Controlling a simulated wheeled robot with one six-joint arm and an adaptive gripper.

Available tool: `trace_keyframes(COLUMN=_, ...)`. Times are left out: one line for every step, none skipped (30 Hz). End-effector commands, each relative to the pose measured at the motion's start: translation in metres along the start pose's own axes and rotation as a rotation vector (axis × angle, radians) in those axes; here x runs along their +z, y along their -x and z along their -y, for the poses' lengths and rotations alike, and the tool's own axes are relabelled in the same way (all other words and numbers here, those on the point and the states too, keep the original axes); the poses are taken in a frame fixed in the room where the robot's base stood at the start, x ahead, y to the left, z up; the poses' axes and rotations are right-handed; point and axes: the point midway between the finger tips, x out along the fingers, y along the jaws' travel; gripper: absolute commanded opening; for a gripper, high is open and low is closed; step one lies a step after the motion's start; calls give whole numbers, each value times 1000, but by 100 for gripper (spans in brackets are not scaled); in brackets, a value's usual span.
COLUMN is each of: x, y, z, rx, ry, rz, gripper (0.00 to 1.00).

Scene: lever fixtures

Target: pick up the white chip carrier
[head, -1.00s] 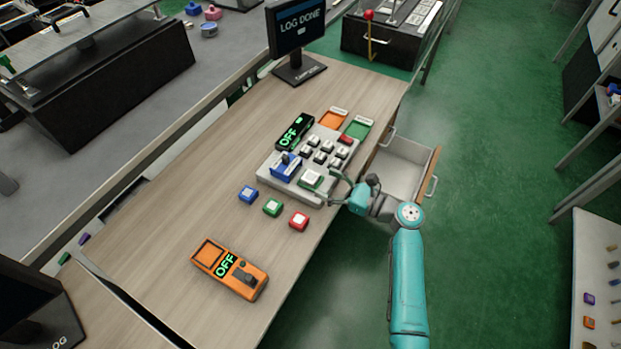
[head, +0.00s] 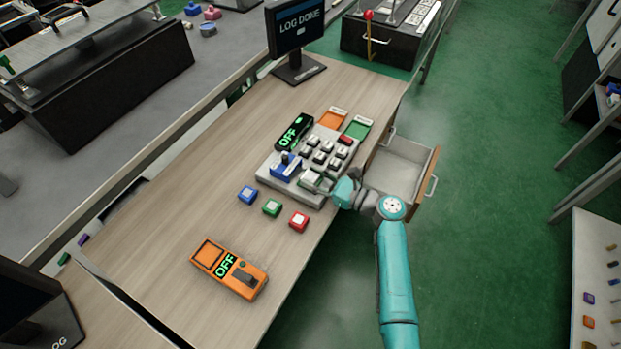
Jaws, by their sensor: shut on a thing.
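The white chip carrier (head: 309,177) is a small pale block at the near right corner of the grey panel (head: 291,194) on the wooden table. My gripper (head: 320,183) reaches in from the right and is shut on the carrier. The fingers cover its right side. The carrier is at or just above its spot on the panel; I cannot tell whether it is lifted.
A blue lever unit (head: 286,167) stands close left of the carrier, with grey and red keys (head: 320,157) behind. Blue, green and red blocks (head: 272,207) and an orange lever box (head: 229,270) lie in front. An open drawer (head: 405,165) juts out at right.

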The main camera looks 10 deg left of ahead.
Motion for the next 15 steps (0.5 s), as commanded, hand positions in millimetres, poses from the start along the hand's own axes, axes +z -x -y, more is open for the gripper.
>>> trace_keyframes(x=0, y=0, z=0, rx=0, ry=0, rz=0, gripper=22)
trace_keyframes(x=0, y=0, z=0, rx=0, ry=0, rz=0, gripper=22)
trace_keyframes(x=1, y=0, z=0, rx=0, ry=0, rz=0, gripper=22)
trace_keyframes(x=2, y=0, z=0, rx=0, ry=1, rz=0, gripper=22)
trace_keyframes(x=4, y=0, z=0, rx=0, ry=1, rz=0, gripper=22)
trace_keyframes(x=7, y=0, z=0, rx=0, ry=2, rz=0, gripper=22)
trace_keyframes(x=10, y=0, z=0, rx=0, ry=3, rz=1, gripper=22)
trace_keyframes(x=14, y=0, z=0, rx=0, ry=4, rz=1, gripper=22)
trace_keyframes(x=20, y=0, z=0, rx=0, ry=4, rz=1, gripper=22)
trace_keyframes(x=26, y=0, z=0, rx=0, ry=5, rz=2, gripper=22)
trace_keyframes(x=32, y=0, z=0, rx=0, ry=5, rz=2, gripper=22)
trace_keyframes(x=40, y=0, z=0, rx=0, ry=5, rz=2, gripper=22)
trace_keyframes(x=45, y=0, z=0, rx=0, ry=6, rz=1, gripper=22)
trace_keyframes(x=51, y=0, z=0, rx=0, ry=5, rz=2, gripper=22)
trace_keyframes(x=59, y=0, z=0, rx=1, ry=5, rz=2, gripper=22)
